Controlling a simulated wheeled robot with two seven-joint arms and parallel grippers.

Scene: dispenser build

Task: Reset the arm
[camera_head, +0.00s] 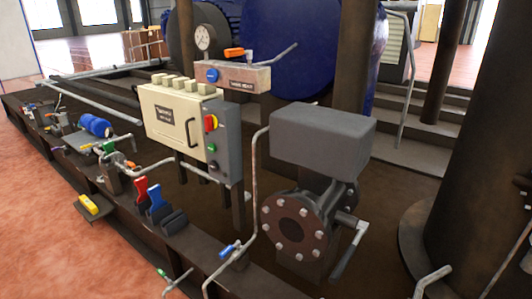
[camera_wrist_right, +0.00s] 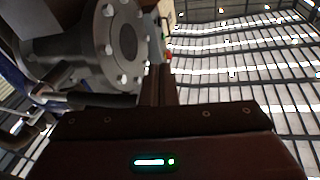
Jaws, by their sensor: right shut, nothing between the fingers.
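In the head view neither of my grippers shows. In the right wrist view my right gripper (camera_wrist_right: 158,85) fills the lower part as a dark brown body with a small lit green indicator. Its fingers rise together at the middle, shut and empty. They are near a grey bolted flange (camera_wrist_right: 128,40), which stands to their upper left. A dark lever handle (camera_wrist_right: 100,100) lies left of the fingers. I cannot tell whether anything touches them.
The head view shows a flanged valve (camera_head: 290,229) with a lever (camera_head: 347,255) under a grey box (camera_head: 322,139). A cream control box (camera_head: 172,125), pipes and a dark column (camera_head: 487,150) stand around it. Red floor (camera_head: 40,210) is clear at left.

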